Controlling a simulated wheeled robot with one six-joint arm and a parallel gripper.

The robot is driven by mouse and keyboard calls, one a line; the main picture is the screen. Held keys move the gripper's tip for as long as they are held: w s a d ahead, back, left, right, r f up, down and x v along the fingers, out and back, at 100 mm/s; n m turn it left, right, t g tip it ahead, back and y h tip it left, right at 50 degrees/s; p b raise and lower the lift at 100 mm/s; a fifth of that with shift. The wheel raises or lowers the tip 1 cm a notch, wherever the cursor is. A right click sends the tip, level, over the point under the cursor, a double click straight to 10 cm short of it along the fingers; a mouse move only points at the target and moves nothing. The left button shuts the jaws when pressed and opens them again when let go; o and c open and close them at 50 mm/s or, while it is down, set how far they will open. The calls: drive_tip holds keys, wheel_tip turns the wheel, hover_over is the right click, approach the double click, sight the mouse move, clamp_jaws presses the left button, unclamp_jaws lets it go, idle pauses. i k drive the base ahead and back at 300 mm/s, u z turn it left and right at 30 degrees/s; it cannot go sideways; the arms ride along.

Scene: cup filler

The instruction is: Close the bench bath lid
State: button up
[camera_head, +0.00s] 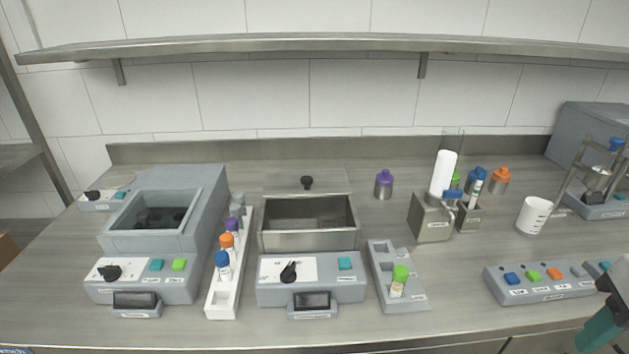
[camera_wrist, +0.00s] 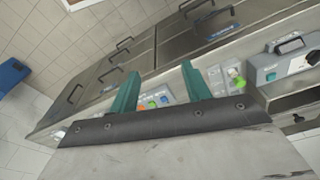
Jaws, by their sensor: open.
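The bench bath (camera_head: 310,240) stands in the middle of the bench, a steel basin behind a grey control box with a black dial and a teal button. Its basin is uncovered. The grey lid (camera_head: 335,184) with a black knob (camera_head: 307,183) is at the basin's back edge; I cannot tell whether it stands tilted or lies back. My gripper (camera_wrist: 160,86) is open and empty, with two teal fingers apart in the wrist view. In the head view only part of it shows at the lower right edge, far from the lid.
Left of the bath, a white rack (camera_head: 222,300) holds several capped tubes beside a larger grey unit (camera_head: 205,200). To its right is a grey holder (camera_head: 408,302) with a green-capped tube. A white cup (camera_head: 533,215) and a button panel (camera_head: 540,289) stand further right. A shelf (camera_head: 300,43) hangs above.

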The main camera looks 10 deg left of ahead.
sight(330, 180)
drive_tip(key=k, duration=1.3)
drive_tip(key=u, duration=0.8)
drive_tip(key=i, duration=1.75)
drive_tip(key=z, duration=0.65)
